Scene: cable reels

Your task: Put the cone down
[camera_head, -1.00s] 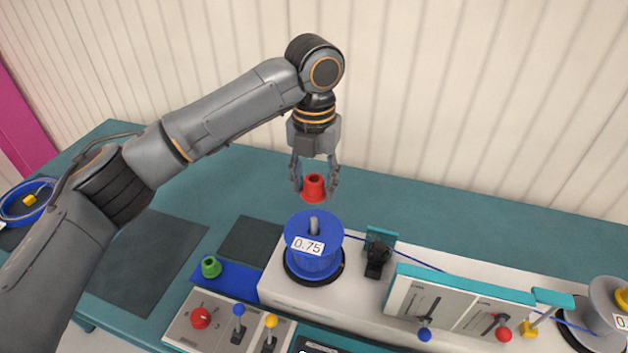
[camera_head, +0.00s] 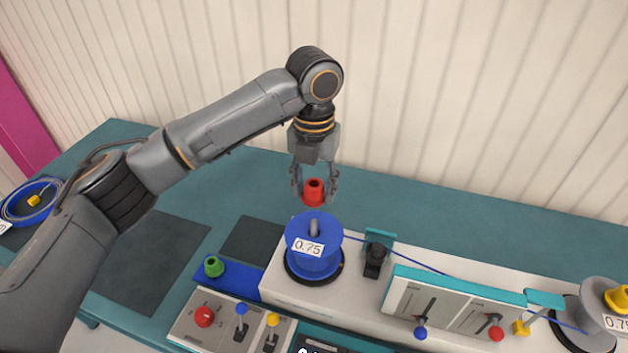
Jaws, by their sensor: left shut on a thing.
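A red cone (camera_head: 313,192) with an open top is between the fingers of my left gripper (camera_head: 314,188), which is shut on it. The gripper points down and holds the cone just behind and above the blue reel (camera_head: 312,262) in the picture. The reel is labelled 0.75 and has a grey spindle (camera_head: 314,228) standing up through its top. A green cone (camera_head: 214,266) stands on a blue strip to the left. My right gripper is not in view.
A white machine (camera_head: 290,290) carries the reel, a black clamp (camera_head: 375,258) and a lever panel (camera_head: 450,305). A grey reel with a yellow cone (camera_head: 617,299) is at far right. A control box with a red knob (camera_head: 205,316) is in front. The teal table behind is clear.

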